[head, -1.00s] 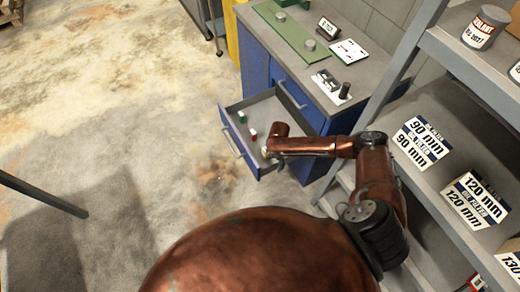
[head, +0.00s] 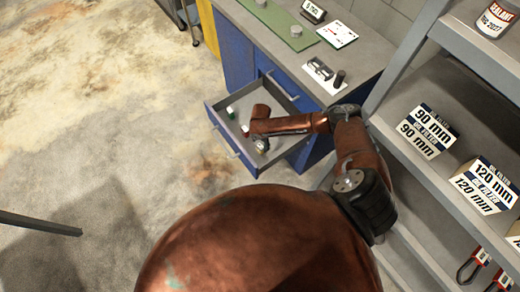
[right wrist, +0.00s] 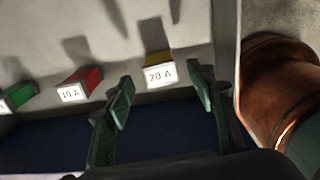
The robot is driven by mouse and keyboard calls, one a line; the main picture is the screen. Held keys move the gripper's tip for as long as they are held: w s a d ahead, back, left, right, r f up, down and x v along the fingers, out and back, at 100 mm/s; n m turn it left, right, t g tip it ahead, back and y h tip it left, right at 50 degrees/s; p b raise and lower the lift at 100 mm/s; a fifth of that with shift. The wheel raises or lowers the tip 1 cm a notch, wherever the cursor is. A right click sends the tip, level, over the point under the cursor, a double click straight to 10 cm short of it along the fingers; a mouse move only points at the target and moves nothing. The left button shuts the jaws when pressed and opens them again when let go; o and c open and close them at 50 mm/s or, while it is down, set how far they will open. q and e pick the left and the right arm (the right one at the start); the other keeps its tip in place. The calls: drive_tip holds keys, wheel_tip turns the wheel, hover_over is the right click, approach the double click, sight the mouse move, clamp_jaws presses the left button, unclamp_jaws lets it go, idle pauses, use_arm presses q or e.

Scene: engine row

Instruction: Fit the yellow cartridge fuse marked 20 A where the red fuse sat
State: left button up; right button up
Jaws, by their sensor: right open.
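The yellow cartridge fuse (right wrist: 158,58) lies in the open drawer (head: 284,148), its white 20 A label facing the right wrist camera. A red fuse (right wrist: 80,83) and a green fuse (right wrist: 18,96) lie left of it in that view. My right gripper (right wrist: 160,80) is open, its green fingers either side of the yellow fuse's label in the picture; contact is not visible. My left gripper is out of view.
The bench (head: 375,50) carries a green mat (head: 275,25), a card (head: 337,34), a small display (head: 313,11) and a dark cylinder (head: 340,79). A shelf unit with oil filter boxes (head: 427,131) stands close on the right. The floor left is mostly open.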

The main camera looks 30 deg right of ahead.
sight(260, 146)
wheel_tip(260, 146, down, 3)
drive_tip(key=shift+a+r, duration=0.1)
drive_tip(key=shift+a, duration=0.05)
drive_tip(key=shift+f, duration=0.4)
drive_tip(key=c, duration=0.7)
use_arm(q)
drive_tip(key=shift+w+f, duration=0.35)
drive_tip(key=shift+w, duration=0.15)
use_arm(e)
drive_tip(key=c, duration=0.6)
